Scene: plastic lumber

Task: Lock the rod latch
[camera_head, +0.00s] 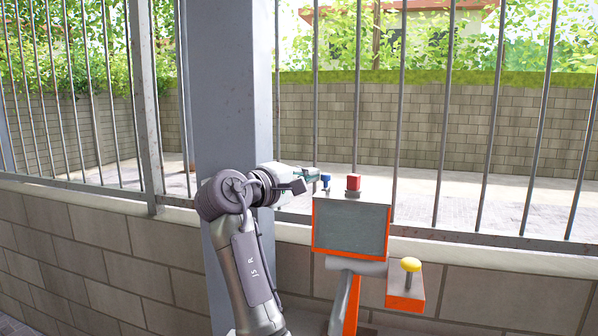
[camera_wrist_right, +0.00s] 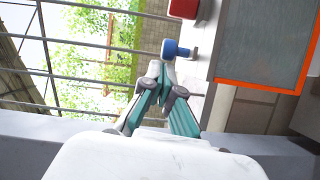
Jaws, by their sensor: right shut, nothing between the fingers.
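A grey control box (camera_head: 350,228) with orange edges stands in front of the fence. On its top are a small blue knob (camera_head: 326,181) and a red block-shaped button (camera_head: 353,182). I cannot make out a piece that is clearly a rod latch. My right gripper (camera_head: 312,173) is shut and empty, its tips just left of the blue knob. In the right wrist view the shut fingertips (camera_wrist_right: 157,76) point at the blue knob (camera_wrist_right: 171,49), seemingly a short gap from it. The red button (camera_wrist_right: 183,9) lies beyond it. My left gripper is out of view.
A yellow knob (camera_head: 411,264) sits on a small orange-edged box (camera_head: 405,290) at the lower right. A thick grey post (camera_head: 228,90) stands behind my right arm. Metal fence bars (camera_head: 445,110) above a low brick wall (camera_head: 480,285) run behind the box.

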